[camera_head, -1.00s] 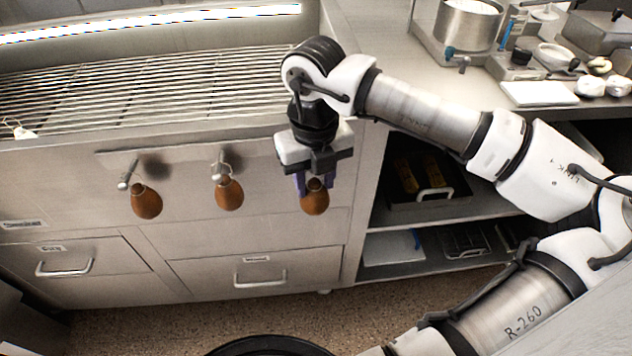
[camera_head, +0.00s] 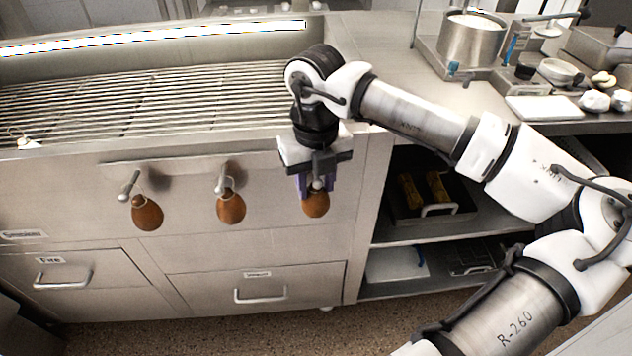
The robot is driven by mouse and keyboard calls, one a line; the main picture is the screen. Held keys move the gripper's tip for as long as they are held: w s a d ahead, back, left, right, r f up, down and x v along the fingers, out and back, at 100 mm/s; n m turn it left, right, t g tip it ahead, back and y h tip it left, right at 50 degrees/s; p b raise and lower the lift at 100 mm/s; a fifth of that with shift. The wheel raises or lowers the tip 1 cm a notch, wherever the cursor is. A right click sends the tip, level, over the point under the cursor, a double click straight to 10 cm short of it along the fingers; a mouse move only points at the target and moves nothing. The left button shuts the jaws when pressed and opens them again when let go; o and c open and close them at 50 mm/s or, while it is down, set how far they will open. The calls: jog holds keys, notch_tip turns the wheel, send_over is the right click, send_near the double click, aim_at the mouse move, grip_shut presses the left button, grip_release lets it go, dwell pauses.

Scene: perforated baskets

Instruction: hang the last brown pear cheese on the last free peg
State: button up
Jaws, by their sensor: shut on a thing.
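My gripper (camera_head: 316,184) points down in front of the right end of the peg row, shut on a brown pear cheese (camera_head: 316,205). The cheese's rounded lower part shows below the fingers; its top is between them. A pale knob shows between the fingers; I cannot tell whether the cheese's loop is around a peg there. Two other brown pear cheeses hang by loops, one (camera_head: 147,213) from the left peg (camera_head: 130,182) and one (camera_head: 231,207) from the middle peg (camera_head: 221,178). The right peg is mostly hidden by my gripper.
The pegs stick out from the steel front below a slatted rack (camera_head: 150,100). Drawers with handles (camera_head: 260,290) are below. An open shelf (camera_head: 420,235) is at the right. A pot (camera_head: 470,42) and a white board (camera_head: 543,107) stand on the counter.

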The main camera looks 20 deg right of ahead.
dwell(0.4)
jog(key=o, duration=1.1)
notch_tip(320, 180, up, 14)
jog(key=shift+f, duration=0.1)
